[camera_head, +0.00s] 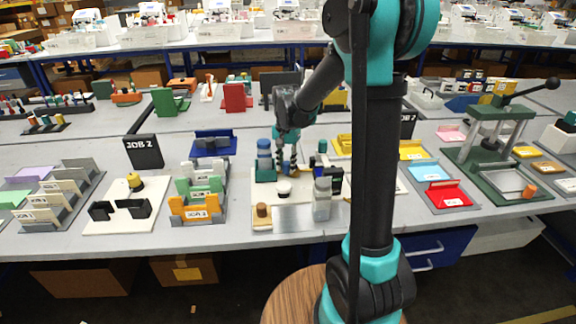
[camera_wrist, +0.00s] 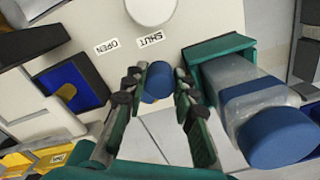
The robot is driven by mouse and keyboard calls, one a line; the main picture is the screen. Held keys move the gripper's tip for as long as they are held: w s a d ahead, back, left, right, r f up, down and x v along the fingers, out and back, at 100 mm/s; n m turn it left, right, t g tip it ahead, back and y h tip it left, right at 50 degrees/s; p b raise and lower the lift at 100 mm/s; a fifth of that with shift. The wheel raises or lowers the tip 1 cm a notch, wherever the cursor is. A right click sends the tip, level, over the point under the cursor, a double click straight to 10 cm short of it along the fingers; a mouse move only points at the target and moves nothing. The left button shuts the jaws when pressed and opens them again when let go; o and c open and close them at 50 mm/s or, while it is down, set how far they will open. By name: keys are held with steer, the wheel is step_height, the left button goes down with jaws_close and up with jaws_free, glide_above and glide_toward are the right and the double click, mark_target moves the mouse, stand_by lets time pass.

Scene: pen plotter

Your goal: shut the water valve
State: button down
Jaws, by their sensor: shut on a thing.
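In the wrist view, a pale plate (camera_wrist: 85,30) carries the printed labels OPEN (camera_wrist: 107,46) and SHUT (camera_wrist: 150,38). A round blue knob (camera_wrist: 157,84), apparently the water valve's handle, lies just below SHUT, with OPEN to its left. My gripper (camera_wrist: 160,80) is shut on this knob, one finger on each side. Whatever joins the knob to the plate is hidden. In the head view my gripper (camera_head: 288,160) reaches down over the middle workstation on the bench; the knob is not clear there.
A clear bottle with a blue cap (camera_wrist: 278,138) stands in a green holder (camera_wrist: 215,50) close right of my fingers. A white round part (camera_wrist: 152,8) is above the labels. A blue-and-black box (camera_wrist: 72,85) is at left. A coloured step rack (camera_head: 200,190) stands left of the station.

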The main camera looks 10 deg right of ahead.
mark_target(286, 163)
steer(key=shift+w+a, duration=0.1)
stand_by(0.5)
steer(key=c, duration=1.2)
jaws_free()
steer(key=shift+r, duration=4)
